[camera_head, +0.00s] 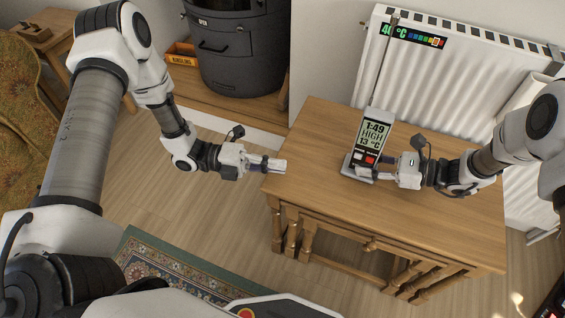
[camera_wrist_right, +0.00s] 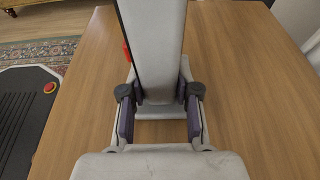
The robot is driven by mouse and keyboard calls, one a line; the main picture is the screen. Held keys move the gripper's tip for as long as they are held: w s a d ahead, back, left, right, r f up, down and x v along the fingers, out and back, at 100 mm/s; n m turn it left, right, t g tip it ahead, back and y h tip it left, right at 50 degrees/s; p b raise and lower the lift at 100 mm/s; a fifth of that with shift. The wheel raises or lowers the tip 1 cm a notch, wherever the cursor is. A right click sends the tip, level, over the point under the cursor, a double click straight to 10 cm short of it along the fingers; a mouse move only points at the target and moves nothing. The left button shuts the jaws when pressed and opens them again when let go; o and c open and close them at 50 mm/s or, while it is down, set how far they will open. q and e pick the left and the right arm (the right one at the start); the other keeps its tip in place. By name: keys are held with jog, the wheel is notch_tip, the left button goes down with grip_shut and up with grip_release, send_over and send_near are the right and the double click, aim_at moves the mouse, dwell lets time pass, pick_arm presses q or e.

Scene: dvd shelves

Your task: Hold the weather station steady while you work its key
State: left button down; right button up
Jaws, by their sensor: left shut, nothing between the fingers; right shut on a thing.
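The weather station (camera_head: 373,141) stands upright on the wooden table, with a tall thin antenna, a screen reading 1:49 HIGH 13 °C, and red and dark keys low on its front. My right gripper (camera_head: 385,166) is shut on the weather station from its right side. In the right wrist view the grey back of the weather station (camera_wrist_right: 155,50) rises between the fingers (camera_wrist_right: 158,118), and a red key edge shows at its left. My left gripper (camera_head: 284,165) is shut and empty, over the left edge of the table and apart from the weather station.
The wooden table (camera_head: 440,215) is otherwise clear. A white radiator (camera_head: 450,90) with a colour temperature strip (camera_head: 412,35) stands behind it. A dark stove (camera_head: 238,50) and an orange kindling box (camera_head: 182,55) are at the back left. A patterned rug (camera_head: 160,265) lies on the floor.

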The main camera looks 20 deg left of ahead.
jog(key=o, duration=0.9)
jog(key=v, duration=1.2)
